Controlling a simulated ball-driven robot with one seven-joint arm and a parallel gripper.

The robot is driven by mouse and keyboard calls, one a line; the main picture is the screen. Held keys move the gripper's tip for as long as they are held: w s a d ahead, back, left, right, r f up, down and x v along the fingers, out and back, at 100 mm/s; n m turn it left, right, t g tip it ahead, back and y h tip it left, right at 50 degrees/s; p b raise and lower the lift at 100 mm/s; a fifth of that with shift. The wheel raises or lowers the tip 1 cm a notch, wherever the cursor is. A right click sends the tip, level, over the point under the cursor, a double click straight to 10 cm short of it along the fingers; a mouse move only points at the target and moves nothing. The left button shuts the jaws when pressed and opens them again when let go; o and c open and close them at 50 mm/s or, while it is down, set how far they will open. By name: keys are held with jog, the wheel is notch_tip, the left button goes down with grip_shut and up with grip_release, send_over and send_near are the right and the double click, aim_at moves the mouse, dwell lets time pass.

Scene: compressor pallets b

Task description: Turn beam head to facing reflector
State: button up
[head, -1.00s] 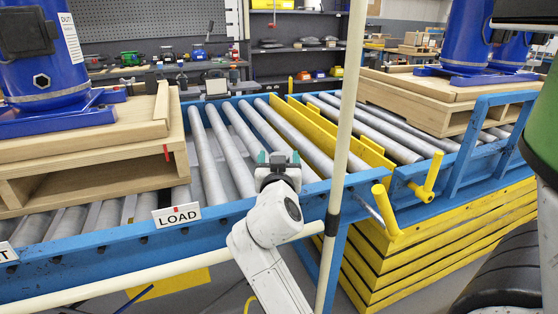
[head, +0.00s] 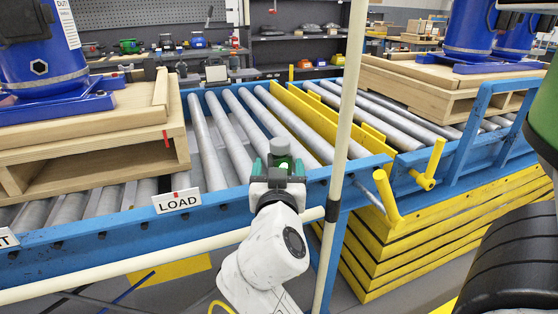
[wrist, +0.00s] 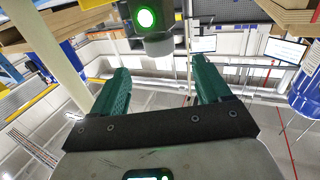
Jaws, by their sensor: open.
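The beam head (wrist: 158,45) is a dark grey housing with a round, glowing green light, at the top of the wrist view. In the head view, what looks like the same grey housing (head: 280,146) with a green glow shows at the near conveyor rail, at my gripper's tip. My gripper (wrist: 160,78) has two dark green fingers, spread apart, with the beam head just beyond and between them in the picture. I cannot tell whether they touch it. I cannot pick out the reflector in either view.
A blue-framed roller conveyor (head: 120,225) runs across, with a LOAD sign (head: 177,201) on its rail. Wooden pallets (head: 130,122) with blue compressors (head: 38,55) stand left and right. A pale upright pole (head: 345,110) stands right of my gripper. A yellow stepped base (head: 400,240) is at right.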

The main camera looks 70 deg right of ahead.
aim_at(280, 148)
jog(key=shift+s+a, duration=0.1)
jog(key=shift+a, duration=0.15)
jog(key=r+p, duration=0.1)
jog(key=p, duration=0.7)
jog(key=shift+s+d+r+p, duration=0.2)
jog(key=shift+d+r+p, duration=0.1)
jog(key=shift+r, duration=0.1)
jog(key=shift+n+t, duration=0.3)
jog(key=shift+t, duration=0.1)
jog(key=p+x, duration=0.1)
jog(key=x, duration=0.2)
jog(key=f+p+x, duration=0.1)
jog(key=p+x, duration=0.1)
jog(key=x, duration=0.2)
jog(key=p+x, duration=0.2)
jog(key=x, duration=0.1)
jog(key=shift+w+d+f, duration=0.15)
jog(key=shift+d+f, duration=0.05)
jog(key=shift+f, duration=0.15)
